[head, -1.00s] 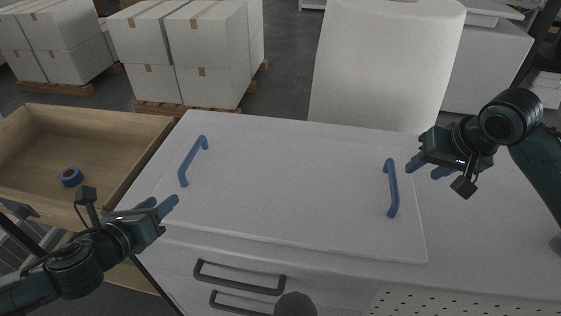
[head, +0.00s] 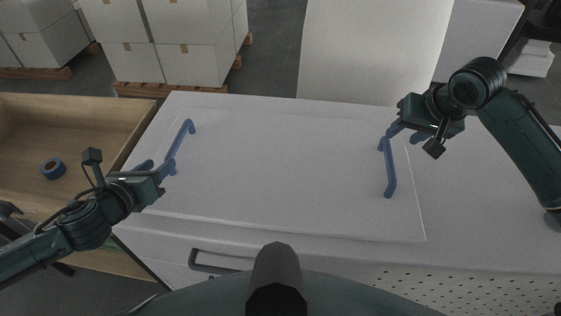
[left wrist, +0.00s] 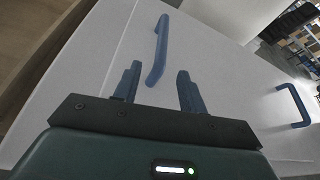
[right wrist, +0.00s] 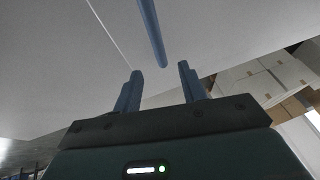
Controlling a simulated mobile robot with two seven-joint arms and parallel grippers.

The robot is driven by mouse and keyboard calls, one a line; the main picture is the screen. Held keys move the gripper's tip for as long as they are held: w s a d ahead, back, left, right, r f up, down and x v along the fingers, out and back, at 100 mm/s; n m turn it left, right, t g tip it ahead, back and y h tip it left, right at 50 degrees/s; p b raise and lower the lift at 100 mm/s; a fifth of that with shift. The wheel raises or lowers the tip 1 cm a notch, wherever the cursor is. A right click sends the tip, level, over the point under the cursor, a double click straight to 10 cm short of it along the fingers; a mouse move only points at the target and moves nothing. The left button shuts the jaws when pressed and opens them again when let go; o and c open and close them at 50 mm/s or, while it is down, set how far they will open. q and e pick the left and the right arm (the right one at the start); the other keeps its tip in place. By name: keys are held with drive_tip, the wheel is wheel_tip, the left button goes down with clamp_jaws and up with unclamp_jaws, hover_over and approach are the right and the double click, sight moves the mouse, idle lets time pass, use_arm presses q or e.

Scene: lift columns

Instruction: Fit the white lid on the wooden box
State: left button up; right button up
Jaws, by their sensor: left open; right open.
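The white lid (head: 290,175) is a flat panel lying on the white cabinet top, with a blue handle near each end. My left gripper (head: 159,167) is open at the near end of the left handle (head: 181,143). In the left wrist view that handle (left wrist: 161,45) runs out ahead, its near end between the open fingers. My right gripper (head: 406,134) is open by the far end of the right handle (head: 389,170). In the right wrist view the handle's end (right wrist: 152,32) lies just beyond the fingertips. The open wooden box (head: 100,109) stands left of the cabinet.
A blue tape roll (head: 53,169) lies inside the wooden box. White cartons on pallets (head: 190,45) and a large white block (head: 375,45) stand behind.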

sight(169, 153)
use_arm(q)
drive_tip(key=x, duration=0.8)
drive_tip(key=shift+w+d+f, duration=0.1)
drive_tip(key=shift+w, duration=0.2)
use_arm(e)
drive_tip(key=x, duration=0.8)
drive_tip(key=shift+w+a+f, duration=0.1)
drive_tip(key=shift+w+f, duration=0.05)
drive_tip(key=shift+f, duration=0.1)
use_arm(q)
clamp_jaws()
use_arm(e)
clamp_jaws()
use_arm(q)
drive_tip(key=shift+w+r, duration=0.2)
drive_tip(key=shift+r, duration=0.15)
use_arm(e)
drive_tip(key=shift+w+r, duration=0.2)
drive_tip(key=shift+r, duration=0.1)
